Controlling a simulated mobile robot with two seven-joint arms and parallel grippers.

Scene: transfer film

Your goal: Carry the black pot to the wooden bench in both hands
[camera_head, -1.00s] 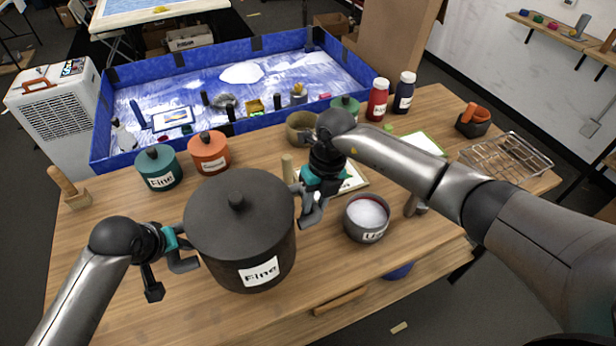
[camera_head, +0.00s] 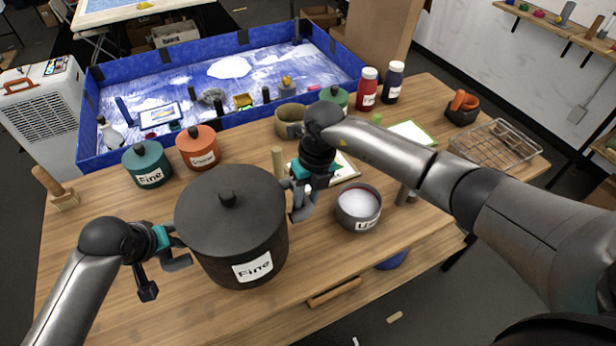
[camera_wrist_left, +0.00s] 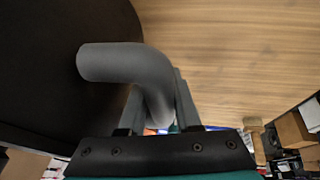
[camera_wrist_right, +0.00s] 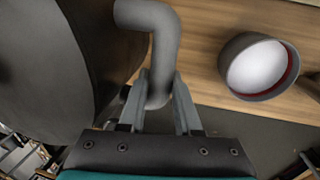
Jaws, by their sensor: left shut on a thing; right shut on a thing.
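The black pot (camera_head: 232,215) is a large lidded pot with a white "Fine" label, upright at the front left of the wooden bench (camera_head: 330,262) in the head view. My left gripper (camera_head: 172,258) is shut on its left handle, which also shows between the fingers in the left wrist view (camera_wrist_left: 130,68). My right gripper (camera_head: 297,200) is shut on its right handle, seen in the right wrist view (camera_wrist_right: 160,50). I cannot tell whether the pot's base touches the bench or hangs just above it.
A grey bowl (camera_head: 358,212) of white stuff stands right of the pot. A green pot (camera_head: 147,168) and an orange pot (camera_head: 198,152) stand behind it. A brush (camera_head: 62,195) is at the left edge. A wire rack (camera_head: 497,145) is far right. Bench front is clear.

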